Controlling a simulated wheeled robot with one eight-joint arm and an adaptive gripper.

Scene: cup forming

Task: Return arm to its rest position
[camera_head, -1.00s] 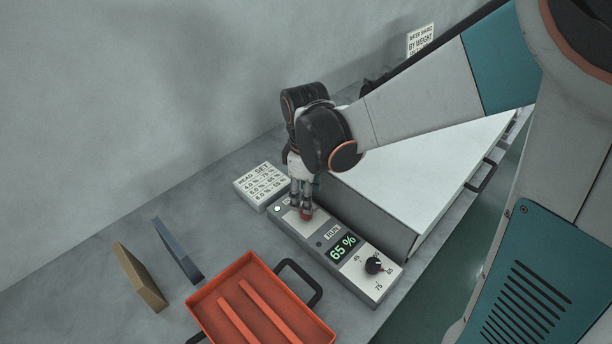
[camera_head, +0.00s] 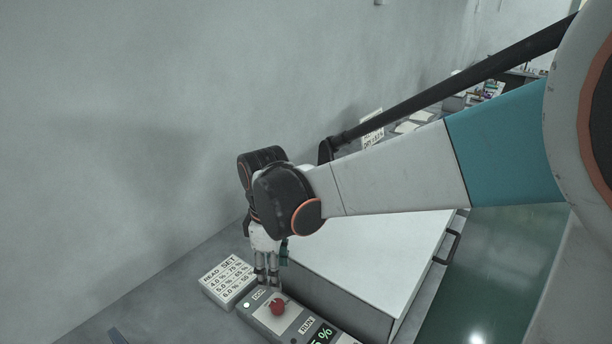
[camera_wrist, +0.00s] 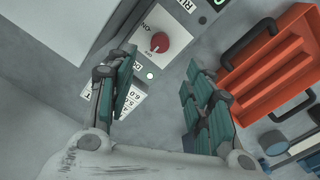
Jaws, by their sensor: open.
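My gripper (camera_head: 267,277) hangs fingers-down at the left end of the grey control panel. In the wrist view its two teal-padded fingers (camera_wrist: 160,72) stand apart with nothing between the pads. My arm reaches across from the right of the head view.
A white-topped box (camera_head: 375,262) stands right of the gripper. A READ/SET chart block (camera_head: 228,280) lies to its left. A green display (camera_head: 320,337) is cut off at the lower edge. An orange tray (camera_wrist: 275,75) shows in the wrist view. A grey wall rises behind.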

